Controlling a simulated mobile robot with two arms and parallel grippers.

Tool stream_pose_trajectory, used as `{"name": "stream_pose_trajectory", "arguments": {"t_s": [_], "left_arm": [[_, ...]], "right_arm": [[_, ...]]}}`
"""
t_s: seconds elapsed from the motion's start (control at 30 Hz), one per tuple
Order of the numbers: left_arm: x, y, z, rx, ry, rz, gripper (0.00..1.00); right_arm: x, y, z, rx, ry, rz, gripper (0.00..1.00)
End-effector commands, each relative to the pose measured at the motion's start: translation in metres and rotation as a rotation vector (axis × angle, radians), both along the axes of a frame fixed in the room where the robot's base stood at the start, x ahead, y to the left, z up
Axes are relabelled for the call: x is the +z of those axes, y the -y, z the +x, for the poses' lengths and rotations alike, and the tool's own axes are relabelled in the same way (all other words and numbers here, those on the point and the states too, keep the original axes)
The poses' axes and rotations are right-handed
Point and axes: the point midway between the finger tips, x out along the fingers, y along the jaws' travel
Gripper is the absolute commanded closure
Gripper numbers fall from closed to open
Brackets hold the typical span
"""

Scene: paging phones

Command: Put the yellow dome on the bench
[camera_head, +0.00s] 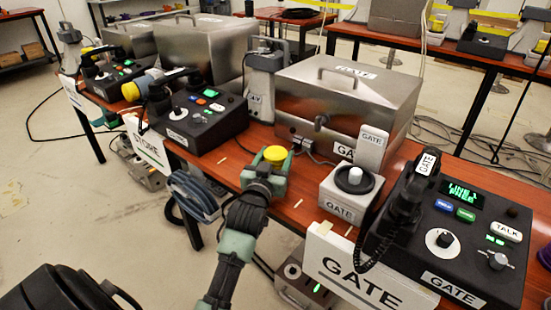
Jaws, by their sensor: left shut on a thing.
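The yellow dome (275,154) sits between the fingers of my left gripper (274,165), which is shut on it. The dome's lower part is hidden by the green and grey fingers. My left gripper is over the front part of the reddish-brown bench (232,168), left of the small white GATE box. I cannot tell whether the dome touches the bench top. My right gripper is not in view.
A steel GATE case (350,100) is behind. A STORE console (200,118) is to the left. A GATE sign (360,270) hangs in front.

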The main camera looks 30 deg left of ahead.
Motion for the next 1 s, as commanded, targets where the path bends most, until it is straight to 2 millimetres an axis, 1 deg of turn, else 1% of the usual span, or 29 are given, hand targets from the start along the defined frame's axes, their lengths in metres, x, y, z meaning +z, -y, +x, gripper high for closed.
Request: {"name": "stream_pose_trajectory", "arguments": {"t_s": [0.17, 0.27, 0.3, 0.37, 0.63, 0.77, 0.87, 0.93, 1.0], "left_arm": [[0.001, 0.000, 0.000, 0.000, 0.001, 0.000, 0.84], [-0.002, 0.000, 0.000, 0.000, 0.000, 0.000, 0.84], [-0.002, 0.000, 0.000, 0.000, 0.000, 0.000, 0.37], [-0.002, 0.000, 0.000, 0.000, 0.000, 0.000, 0.20], [-0.002, 0.000, 0.000, 0.000, 0.000, 0.001, 0.20], [0.002, 0.000, -0.002, 0.000, 0.000, 0.001, 0.20], [0.001, 0.005, -0.015, 0.000, -0.002, -0.001, 0.20], [0.001, 0.009, -0.028, 0.000, -0.002, 0.000, 0.20], [0.000, 0.014, -0.043, 0.000, -0.004, 0.000, 0.20]], "right_arm": [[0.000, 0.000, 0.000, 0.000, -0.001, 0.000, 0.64], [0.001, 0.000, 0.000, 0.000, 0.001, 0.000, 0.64], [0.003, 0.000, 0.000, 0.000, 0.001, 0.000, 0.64], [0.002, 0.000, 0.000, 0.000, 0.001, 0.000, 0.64], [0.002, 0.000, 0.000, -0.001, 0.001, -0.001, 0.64], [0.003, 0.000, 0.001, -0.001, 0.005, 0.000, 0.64], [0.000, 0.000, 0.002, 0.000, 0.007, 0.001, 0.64], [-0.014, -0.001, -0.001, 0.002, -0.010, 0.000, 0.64], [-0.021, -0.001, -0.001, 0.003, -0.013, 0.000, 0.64]]}}
